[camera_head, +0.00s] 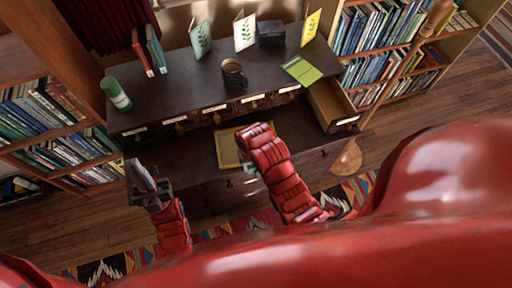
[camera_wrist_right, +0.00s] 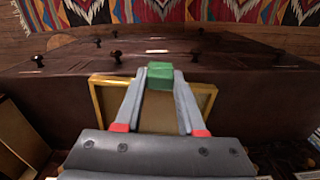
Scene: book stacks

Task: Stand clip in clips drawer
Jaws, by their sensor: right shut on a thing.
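My right gripper (camera_wrist_right: 160,84) is shut on a small green block-like thing, likely the clip (camera_wrist_right: 160,72), held at its fingertips in the right wrist view. In the head view this gripper is mostly hidden behind its red arm, over the lower front ledge of the desk. An open drawer (camera_head: 329,106) sticks out at the right end of the desk's row of small labelled drawers. The labels are too small to read, so I cannot tell which is the clips drawer.
A gold-framed tray or picture (camera_head: 229,150) lies on the ledge and shows behind the fingers in the wrist view (camera_wrist_right: 205,92). The desk top holds a mug (camera_head: 233,73), a green cylinder (camera_head: 116,94), cards, books and a green pad (camera_head: 301,70). Bookshelves flank the desk.

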